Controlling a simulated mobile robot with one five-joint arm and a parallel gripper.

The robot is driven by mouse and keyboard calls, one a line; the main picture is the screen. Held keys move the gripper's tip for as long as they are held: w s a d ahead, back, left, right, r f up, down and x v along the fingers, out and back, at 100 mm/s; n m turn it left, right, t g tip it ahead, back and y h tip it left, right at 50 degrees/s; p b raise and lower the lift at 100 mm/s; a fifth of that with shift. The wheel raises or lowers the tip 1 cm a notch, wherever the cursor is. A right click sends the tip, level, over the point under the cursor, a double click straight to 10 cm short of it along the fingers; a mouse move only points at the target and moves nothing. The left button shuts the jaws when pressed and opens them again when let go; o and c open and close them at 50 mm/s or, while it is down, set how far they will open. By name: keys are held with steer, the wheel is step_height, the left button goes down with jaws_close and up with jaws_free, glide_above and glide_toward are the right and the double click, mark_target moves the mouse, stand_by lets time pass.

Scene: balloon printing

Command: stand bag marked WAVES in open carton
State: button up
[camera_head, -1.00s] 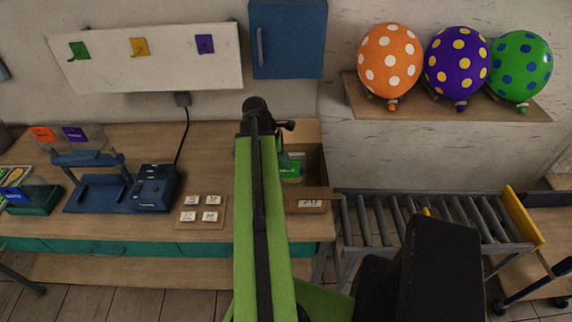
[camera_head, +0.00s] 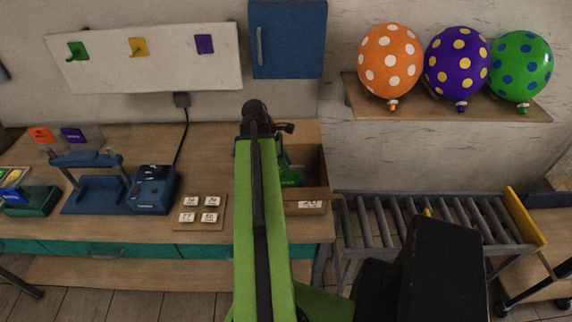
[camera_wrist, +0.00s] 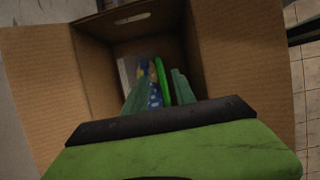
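The open carton (camera_head: 308,207) stands at the right end of the bench. In the wrist view its brown wall (camera_wrist: 232,60) and spread flaps surround my gripper (camera_wrist: 157,88). My gripper points down into it, with a thin bag (camera_wrist: 163,84) between its green fingers. The bag shows a bright green edge and a blue dotted part, and looks upright. The fingers appear shut on it. No WAVES marking is readable.
A card of white labelled tiles (camera_head: 202,212) lies left of my arm. A blue press (camera_head: 98,188) and blue box device (camera_head: 152,188) stand farther left. A roller conveyor (camera_head: 400,218) runs right of the carton. Balloons (camera_head: 458,62) sit on a wall shelf.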

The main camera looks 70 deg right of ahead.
steer(key=p+v, duration=1.2)
steer(key=v, duration=0.1)
steer(key=shift+s+r, duration=0.15)
steer(key=shift+s, duration=0.05)
steer(key=shift+d, duration=0.15)
steer(key=w+a+f+m+t, duration=0.1)
steer(key=w+a+m+t, duration=0.1)
steer(key=w+a, duration=2.15)
steer(key=a, duration=0.7)
steer(key=w+a+m+t+y, duration=0.1)
steer(key=w+a, duration=0.3)
steer(key=a, duration=0.6)
steer(key=w+a+m+t, duration=0.1)
steer(key=w+a, duration=0.3)
steer(key=a, duration=0.7)
steer(key=shift+f+y, duration=0.4)
steer(key=shift+w, duration=0.1)
